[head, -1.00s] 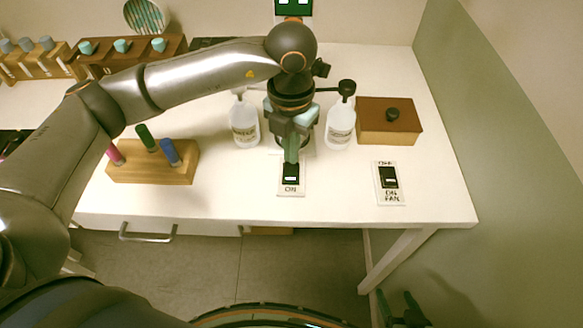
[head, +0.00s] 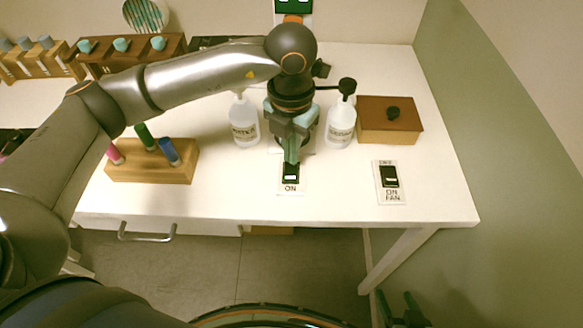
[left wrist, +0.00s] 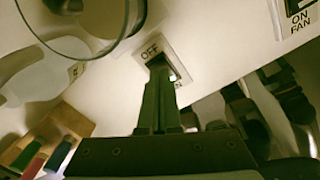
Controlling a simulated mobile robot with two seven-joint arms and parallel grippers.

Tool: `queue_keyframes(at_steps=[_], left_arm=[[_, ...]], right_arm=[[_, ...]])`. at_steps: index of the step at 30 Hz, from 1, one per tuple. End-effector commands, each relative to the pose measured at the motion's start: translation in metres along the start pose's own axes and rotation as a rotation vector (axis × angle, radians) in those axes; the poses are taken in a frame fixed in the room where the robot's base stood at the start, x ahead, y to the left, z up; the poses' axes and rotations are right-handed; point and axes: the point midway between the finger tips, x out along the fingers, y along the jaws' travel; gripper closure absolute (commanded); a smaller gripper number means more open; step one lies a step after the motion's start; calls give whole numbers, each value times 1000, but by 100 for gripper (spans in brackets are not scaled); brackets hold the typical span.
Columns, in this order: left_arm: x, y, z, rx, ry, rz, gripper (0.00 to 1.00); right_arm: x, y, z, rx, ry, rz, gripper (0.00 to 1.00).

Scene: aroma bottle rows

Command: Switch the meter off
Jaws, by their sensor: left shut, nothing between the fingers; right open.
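A white switch plate (head: 282,192) with a dark rocker (head: 290,178) lies near the table's front edge, with ON at its near end. In the left wrist view the plate (left wrist: 168,38) shows OFF at its other end. My left gripper (head: 291,162) is shut and empty, pointing down with its fingertips at the rocker. It hides part of the rocker; I cannot tell whether they touch. A device with a lit green display (head: 293,6), perhaps the meter, shows at the top edge. My right gripper (head: 399,300) is open, low at the right, away from the table.
A second plate marked FAN (head: 391,198) lies to the right. Two white bottles (head: 244,128) (head: 341,128) flank my left gripper. A wooden box (head: 389,127) stands behind the fan plate. A wooden block (head: 150,172) with coloured bottles is on the left.

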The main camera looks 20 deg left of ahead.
Motion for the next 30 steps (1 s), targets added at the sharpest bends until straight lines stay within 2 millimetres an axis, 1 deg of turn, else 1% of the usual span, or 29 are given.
queue_keyframes(at_steps=[30], left_arm=[[16,0,0,0,1,0,100]], right_arm=[[10,1,11,0,0,0,31]])
